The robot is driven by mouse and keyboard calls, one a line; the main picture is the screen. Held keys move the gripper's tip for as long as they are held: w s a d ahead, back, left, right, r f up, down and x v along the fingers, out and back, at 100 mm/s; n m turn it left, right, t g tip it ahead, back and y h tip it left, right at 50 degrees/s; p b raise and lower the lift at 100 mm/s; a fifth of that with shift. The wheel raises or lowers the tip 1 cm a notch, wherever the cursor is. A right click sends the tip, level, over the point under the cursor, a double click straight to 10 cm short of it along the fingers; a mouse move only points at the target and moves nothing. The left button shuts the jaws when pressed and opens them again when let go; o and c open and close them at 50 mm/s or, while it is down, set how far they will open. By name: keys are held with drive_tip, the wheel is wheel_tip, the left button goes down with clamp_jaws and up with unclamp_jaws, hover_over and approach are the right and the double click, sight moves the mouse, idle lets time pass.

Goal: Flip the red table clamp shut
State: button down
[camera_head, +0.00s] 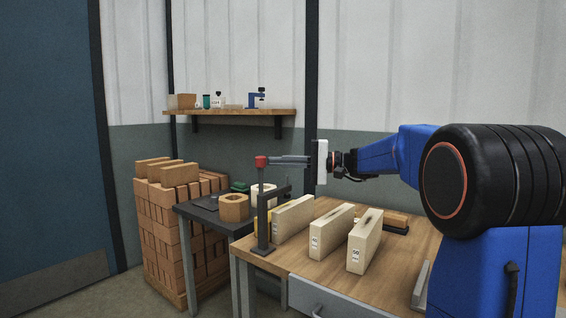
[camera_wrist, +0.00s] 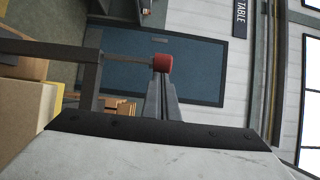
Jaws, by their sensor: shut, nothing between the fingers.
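The table clamp (camera_head: 263,225) is a dark metal frame at the left edge of the wooden bench. A thin lever stands upright from it, topped by a red grip (camera_head: 261,161). A short bar (camera_head: 277,191) points right, below the grip. My gripper (camera_head: 271,160) is level with the red grip and just right of it, fingers shut and pointing left. In the wrist view the red grip (camera_wrist: 163,63) lies just beyond my fingertips (camera_wrist: 161,79). I cannot tell whether they touch. The clamp's lower part is hidden there.
Several pale blocks (camera_head: 330,230) stand on the bench (camera_head: 290,264), right of the clamp. A dark side table (camera_head: 203,216) holds a hexagonal wooden piece (camera_head: 234,207). A brick stack (camera_head: 165,225) stands further left. A wall shelf (camera_head: 230,112) is behind. The air above the blocks is free.

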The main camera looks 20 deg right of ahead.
sight(260, 165)
drive_tip(key=shift+a+r, duration=0.1)
idle(0.3)
drive_tip(key=s+a+n+h, duration=0.1)
drive_tip(key=a+n, duration=0.1)
drive_tip(key=s+a+n+h, duration=0.3)
drive_tip(key=s+a+n, duration=0.1)
drive_tip(key=shift+a+n+h, duration=0.25)
drive_tip(key=shift+n+h, duration=0.05)
drive_tip(key=shift+s+a+f+n+t+h, duration=0.15)
drive_tip(key=shift+s+a+f+n+h, duration=0.3)
drive_tip(key=shift+a+n, duration=0.1)
drive_tip(key=shift+s+a+f+n+t+h, duration=0.15)
drive_tip(key=shift+s+a+f+n+h, duration=0.15)
drive_tip(key=shift+a+f+n+h, duration=0.2)
drive_tip(key=shift+r, duration=0.1)
